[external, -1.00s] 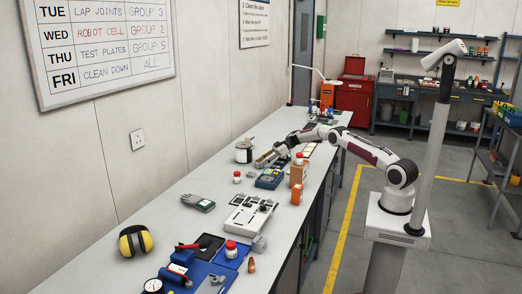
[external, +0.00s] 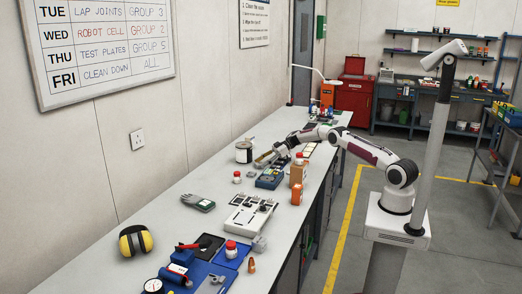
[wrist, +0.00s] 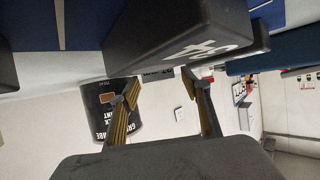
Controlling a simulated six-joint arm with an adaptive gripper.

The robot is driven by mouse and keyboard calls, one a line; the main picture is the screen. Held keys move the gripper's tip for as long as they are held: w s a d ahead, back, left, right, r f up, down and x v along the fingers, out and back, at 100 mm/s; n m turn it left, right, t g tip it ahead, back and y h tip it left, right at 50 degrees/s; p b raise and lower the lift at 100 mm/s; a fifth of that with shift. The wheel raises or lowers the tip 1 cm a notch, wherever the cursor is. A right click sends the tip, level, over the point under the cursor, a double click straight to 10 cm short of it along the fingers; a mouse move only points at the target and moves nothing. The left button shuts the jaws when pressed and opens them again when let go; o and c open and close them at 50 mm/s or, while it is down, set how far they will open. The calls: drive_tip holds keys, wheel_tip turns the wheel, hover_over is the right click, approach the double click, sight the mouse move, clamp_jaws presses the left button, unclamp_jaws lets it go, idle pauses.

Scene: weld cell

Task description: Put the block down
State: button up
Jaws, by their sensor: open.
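My gripper (external: 265,160) is low over the far half of the bench, beside a dark blue boxy item (external: 270,178). In the wrist view its two fingers (wrist: 162,100) are spread apart, with nothing clearly held between them. A dark block-like shape with white lettering (wrist: 185,35) fills the top of the wrist view, close to the fingertips. I cannot tell for sure which thing is the task's block. A small dark lettered patch (wrist: 158,74) shows beyond the fingertips, too small to identify.
A grey control box (external: 251,215), a glove (external: 198,202) and yellow ear defenders (external: 136,241) lie nearer. Bare bench (external: 165,215) shows between them.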

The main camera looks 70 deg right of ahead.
drive_tip(key=v, duration=1.2)
drive_tip(key=shift+r, duration=0.1)
idle(0.5)
